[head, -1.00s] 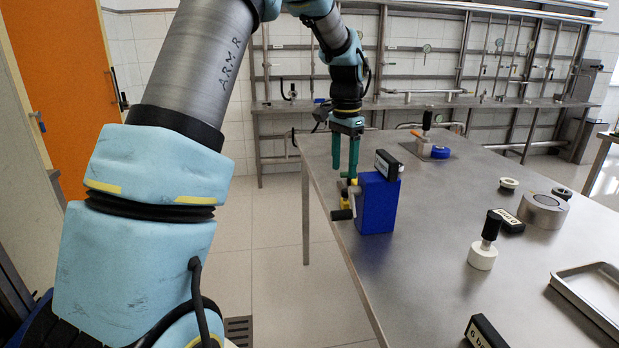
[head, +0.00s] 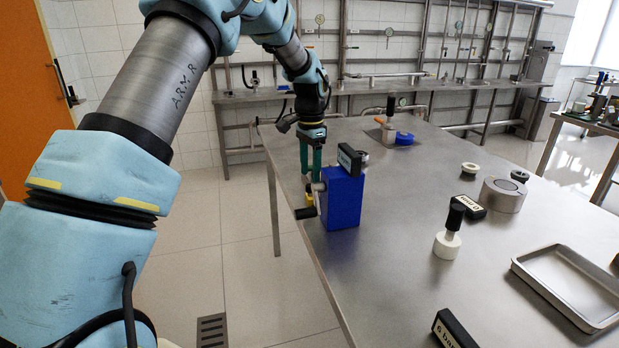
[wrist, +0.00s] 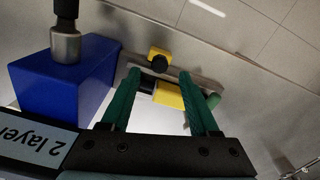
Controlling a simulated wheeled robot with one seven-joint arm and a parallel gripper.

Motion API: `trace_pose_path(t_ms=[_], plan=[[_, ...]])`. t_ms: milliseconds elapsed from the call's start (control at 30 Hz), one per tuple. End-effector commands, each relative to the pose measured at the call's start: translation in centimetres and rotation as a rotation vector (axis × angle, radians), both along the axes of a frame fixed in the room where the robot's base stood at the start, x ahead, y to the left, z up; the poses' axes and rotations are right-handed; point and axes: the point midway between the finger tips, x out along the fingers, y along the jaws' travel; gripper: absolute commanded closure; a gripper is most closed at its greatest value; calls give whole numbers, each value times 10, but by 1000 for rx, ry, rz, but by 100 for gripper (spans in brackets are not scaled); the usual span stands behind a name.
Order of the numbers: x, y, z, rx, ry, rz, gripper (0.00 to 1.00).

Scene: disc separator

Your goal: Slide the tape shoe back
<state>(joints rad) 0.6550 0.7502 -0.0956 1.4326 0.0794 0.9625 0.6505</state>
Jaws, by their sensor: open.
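My gripper (head: 311,178) is open, its two green fingers pointing down beside the blue box (head: 341,203) near the table's left edge. In the wrist view the fingers (wrist: 161,78) stand on either side of a small yellow block (wrist: 168,95) with a dark part at its left. The block lies between the fingers, with visible gaps; I cannot tell whether either finger touches it. A second yellow piece (wrist: 159,54) with a black knob sits just beyond the fingertips. I cannot tell which yellow piece is the tape shoe. In the head view the yellow parts (head: 309,199) are mostly hidden.
A white piece with a black handle (head: 448,240), a grey metal cylinder (head: 503,195) and a metal tray (head: 570,284) stand to the right.

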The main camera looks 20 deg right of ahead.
Motion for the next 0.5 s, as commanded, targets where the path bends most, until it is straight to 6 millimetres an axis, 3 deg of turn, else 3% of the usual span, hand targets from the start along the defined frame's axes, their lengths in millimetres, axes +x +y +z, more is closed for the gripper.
trace_pose_path(t_ms=[200, 500], plan=[[-1, 0, -27, 1, 1, 0, 38], [0, 0, -37, 0, 0, 0, 38]])
